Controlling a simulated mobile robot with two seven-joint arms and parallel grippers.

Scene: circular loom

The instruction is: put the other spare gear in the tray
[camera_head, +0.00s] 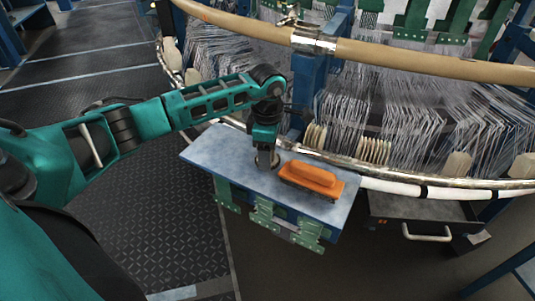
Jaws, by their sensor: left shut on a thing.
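My left gripper (267,160) points down at the blue-grey shelf top (222,150), left of the orange brush-like block. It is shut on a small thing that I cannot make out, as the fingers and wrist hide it. I cannot tell whether that thing touches the shelf. No spare gear shows clearly, and I cannot pick out a tray for certain. My right gripper is not in view.
An orange block with a dark underside (312,177) lies on the shelf, right of my gripper. Green brackets (265,210) hang at the shelf's front. The loom's tan ring (420,60) curves behind. A drawer with a pale handle (427,234) is at right. Dark floor (160,210) is clear.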

